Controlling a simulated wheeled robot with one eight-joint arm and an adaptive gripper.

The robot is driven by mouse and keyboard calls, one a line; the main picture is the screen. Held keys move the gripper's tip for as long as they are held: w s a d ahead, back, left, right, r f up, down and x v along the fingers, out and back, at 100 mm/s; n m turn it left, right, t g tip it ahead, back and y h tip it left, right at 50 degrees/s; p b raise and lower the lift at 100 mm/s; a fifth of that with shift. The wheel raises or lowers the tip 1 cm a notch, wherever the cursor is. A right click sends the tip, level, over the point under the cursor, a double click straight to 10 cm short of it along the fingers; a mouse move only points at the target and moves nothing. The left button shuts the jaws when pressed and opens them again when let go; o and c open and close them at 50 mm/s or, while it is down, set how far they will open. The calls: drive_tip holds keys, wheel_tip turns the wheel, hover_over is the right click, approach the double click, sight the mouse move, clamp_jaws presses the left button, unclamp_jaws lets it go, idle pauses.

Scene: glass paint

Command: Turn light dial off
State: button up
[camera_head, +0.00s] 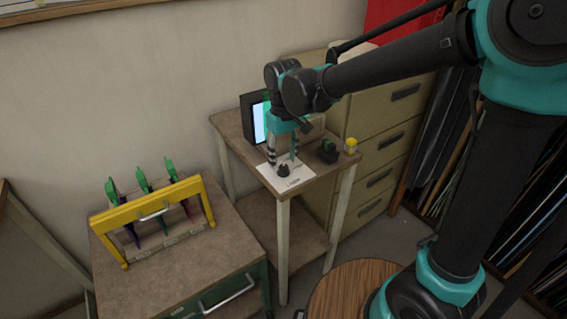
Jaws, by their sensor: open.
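A small black dial (284,170) stands on a white labelled sheet (296,183) near the front corner of the small brown-topped table. My gripper (283,160) points down just above and behind the dial, with its two fingers apart and nothing seen between them. The fingertips look close to the dial, but I cannot tell whether they touch it. The dial's pointer direction is too small to read. A dark upright panel with a bright face (259,122) stands behind my gripper and is partly hidden by it.
A yellow rack (150,208) with green-handled tools is on the lower left cabinet. Beige drawers (385,130) stand behind. A round wooden stool (345,285) is in front.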

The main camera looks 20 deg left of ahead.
drive_tip(key=shift+f, duration=1.1)
drive_tip(key=shift+c, duration=0.6)
clamp_jaws()
